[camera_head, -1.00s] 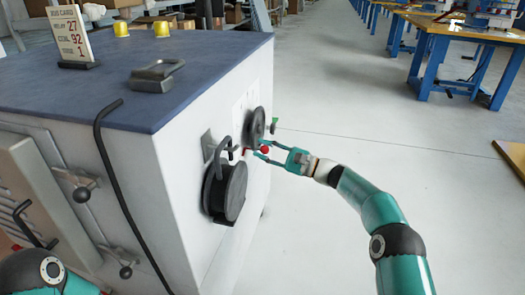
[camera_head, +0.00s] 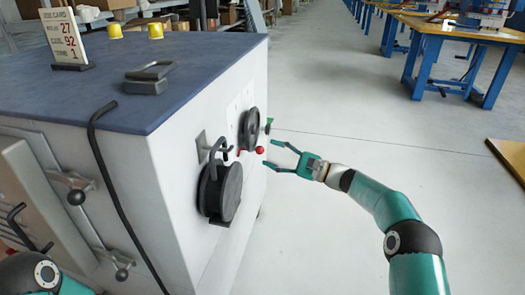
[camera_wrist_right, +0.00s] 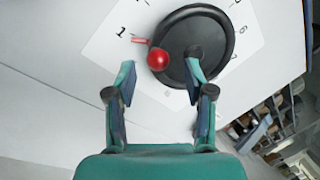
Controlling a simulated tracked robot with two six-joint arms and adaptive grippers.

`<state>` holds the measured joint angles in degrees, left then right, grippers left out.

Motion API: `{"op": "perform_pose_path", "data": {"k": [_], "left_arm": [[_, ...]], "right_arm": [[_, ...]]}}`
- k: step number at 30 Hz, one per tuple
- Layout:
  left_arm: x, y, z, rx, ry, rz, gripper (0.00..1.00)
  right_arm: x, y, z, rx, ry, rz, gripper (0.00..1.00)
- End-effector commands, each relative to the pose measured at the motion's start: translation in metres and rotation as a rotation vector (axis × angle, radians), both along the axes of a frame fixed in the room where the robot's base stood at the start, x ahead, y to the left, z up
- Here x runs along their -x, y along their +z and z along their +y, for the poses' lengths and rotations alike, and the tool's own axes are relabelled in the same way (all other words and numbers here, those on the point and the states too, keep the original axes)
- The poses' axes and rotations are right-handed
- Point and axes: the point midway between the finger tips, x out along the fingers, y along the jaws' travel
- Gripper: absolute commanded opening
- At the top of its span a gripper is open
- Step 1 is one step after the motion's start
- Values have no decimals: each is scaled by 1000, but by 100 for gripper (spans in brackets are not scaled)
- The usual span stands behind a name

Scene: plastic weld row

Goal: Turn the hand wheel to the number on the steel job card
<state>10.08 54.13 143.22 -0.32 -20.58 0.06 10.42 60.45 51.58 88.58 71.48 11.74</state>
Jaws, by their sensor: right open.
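The hand wheel (camera_head: 250,128) is a black disc with a red knob (camera_head: 259,150) on the cabinet's white side. In the right wrist view the wheel (camera_wrist_right: 190,45) sits on a white dial plate with printed numbers; 1, 6 and 7 are readable. A red mark (camera_wrist_right: 140,40) lies beside the 1, near the red knob (camera_wrist_right: 158,59). The job card (camera_head: 63,37) stands on the cabinet top; its lines seem to show 27, 92 and 1. My right gripper (camera_head: 268,153) is open and empty, just right of the knob. My left gripper is out of view.
A grey block (camera_head: 149,78), yellow caps (camera_head: 155,30) and a black cable (camera_head: 120,200) are on the cabinet (camera_head: 190,60). Open floor lies right; blue workbenches (camera_head: 465,50) stand farther back.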

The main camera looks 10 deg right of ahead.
Motion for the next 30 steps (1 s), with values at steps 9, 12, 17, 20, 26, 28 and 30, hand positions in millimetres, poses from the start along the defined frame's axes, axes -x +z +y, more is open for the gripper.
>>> {"op": "perform_pose_path", "data": {"k": [9, 12, 17, 20, 26, 28, 30], "left_arm": [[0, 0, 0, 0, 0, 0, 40], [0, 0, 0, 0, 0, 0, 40], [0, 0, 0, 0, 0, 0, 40], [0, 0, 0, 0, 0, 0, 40], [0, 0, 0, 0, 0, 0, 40], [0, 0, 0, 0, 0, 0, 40], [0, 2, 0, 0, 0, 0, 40]], "right_arm": [[25, -10, -53, -1, -3, 0, 53], [29, -12, -62, -1, -4, -1, 53], [32, -13, -66, -1, -1, 0, 53], [32, -13, -66, -1, -1, 0, 53], [32, -17, -64, 6, -2, 9, 36], [32, -28, -60, 28, -2, 37, 25], [35, -52, -51, 80, -1, 93, 13]]}}
